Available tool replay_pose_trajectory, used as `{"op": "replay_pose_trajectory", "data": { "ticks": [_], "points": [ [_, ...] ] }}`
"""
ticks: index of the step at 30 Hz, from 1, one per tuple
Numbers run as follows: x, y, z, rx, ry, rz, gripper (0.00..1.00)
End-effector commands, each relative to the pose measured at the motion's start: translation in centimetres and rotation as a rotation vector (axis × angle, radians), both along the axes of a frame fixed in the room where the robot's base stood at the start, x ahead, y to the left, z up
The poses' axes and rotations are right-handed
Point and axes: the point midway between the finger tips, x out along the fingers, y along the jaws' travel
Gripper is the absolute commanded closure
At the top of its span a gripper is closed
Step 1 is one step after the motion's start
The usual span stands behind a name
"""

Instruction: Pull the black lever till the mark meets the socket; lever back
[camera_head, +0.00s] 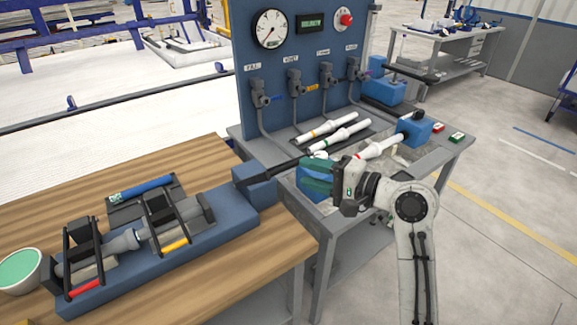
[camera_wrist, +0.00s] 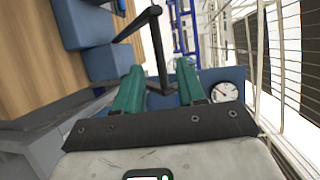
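The black lever (camera_head: 286,165) rises from a blue block at the right end of the blue pipe fixture (camera_head: 215,225) on the wooden bench. My gripper (camera_head: 318,177) has green fingers and is beside the lever's far end. In the wrist view, the lever's long black bar (camera_wrist: 158,45) runs between my gripper's spread fingers (camera_wrist: 160,70), with gaps on both sides. A grey socket-like coupling (camera_head: 125,241) sits mid-fixture between two clamps with red and yellow handles. The mark is too small to make out.
A blue panel (camera_head: 300,60) with gauge and valves stands behind. White pipes (camera_head: 330,127) lie on the grey table beside my arm, near a blue block (camera_head: 415,130). A green-filled bowl (camera_head: 20,268) and a blue marker (camera_head: 141,190) are on the wooden bench.

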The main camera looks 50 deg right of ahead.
Motion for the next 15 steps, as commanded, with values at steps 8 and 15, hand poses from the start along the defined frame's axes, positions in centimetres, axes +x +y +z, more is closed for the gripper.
{"op": "replay_pose_trajectory", "data": {
  "ticks": [8,15],
  "points": [
    [5.1,0.7,-0.6,-0.001,0.002,0.003,0.6],
    [7.7,1.0,-1.1,-0.002,0.003,0.002,0.6]
  ]
}}
